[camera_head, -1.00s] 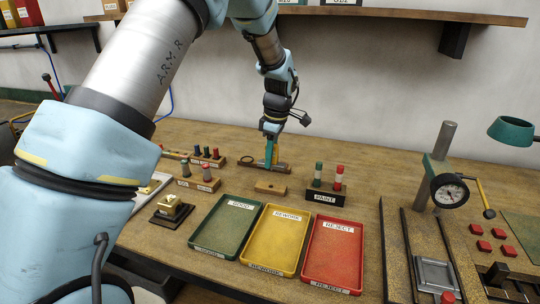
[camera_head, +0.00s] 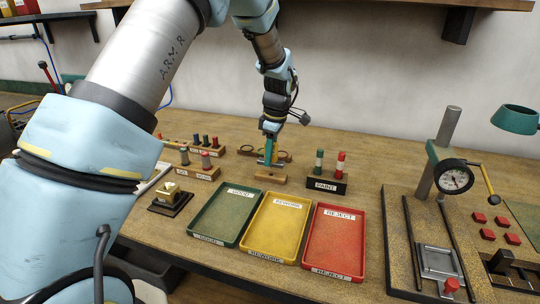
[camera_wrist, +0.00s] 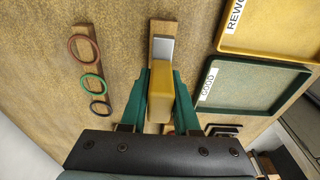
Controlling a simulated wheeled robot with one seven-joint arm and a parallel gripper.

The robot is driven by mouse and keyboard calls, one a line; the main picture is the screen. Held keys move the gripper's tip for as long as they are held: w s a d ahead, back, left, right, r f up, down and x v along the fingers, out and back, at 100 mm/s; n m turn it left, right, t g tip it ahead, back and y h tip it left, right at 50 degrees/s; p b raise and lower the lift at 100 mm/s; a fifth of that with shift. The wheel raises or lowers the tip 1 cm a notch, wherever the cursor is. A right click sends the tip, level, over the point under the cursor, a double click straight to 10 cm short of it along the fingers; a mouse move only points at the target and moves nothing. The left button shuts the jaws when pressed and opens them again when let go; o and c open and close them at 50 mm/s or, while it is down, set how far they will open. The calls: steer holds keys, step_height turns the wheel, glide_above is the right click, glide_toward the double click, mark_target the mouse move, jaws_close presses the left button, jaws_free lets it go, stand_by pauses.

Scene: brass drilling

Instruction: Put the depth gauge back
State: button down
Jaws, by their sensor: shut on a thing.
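The depth gauge (camera_wrist: 160,108) has a yellow body and a grey metal end, best seen in the wrist view. My gripper (camera_wrist: 162,75) is shut on it, with a green finger on each side of the yellow body. The grey end lies in line with a wooden block (camera_wrist: 165,26), which shows beyond and partly behind the gauge. In the head view my gripper (camera_head: 268,156) points down just above the same wooden block (camera_head: 271,174), near its left part. The gauge is mostly hidden there by the fingers. I cannot tell whether it touches the block.
The green (camera_head: 222,213), yellow (camera_head: 274,226) and red (camera_head: 334,240) trays are in front. A paint stand (camera_head: 327,185) stands to the right, and a plug stand (camera_head: 198,172) to the left.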

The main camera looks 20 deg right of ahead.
steer(key=shift+f+b, duration=0.9)
steer(key=shift+f, duration=0.8)
stand_by(3.5)
stand_by(0.4)
steer(key=shift+c, duration=0.9)
jaws_free()
steer(key=shift+r+p, duration=2.3)
steer(key=shift+r, duration=1.2)
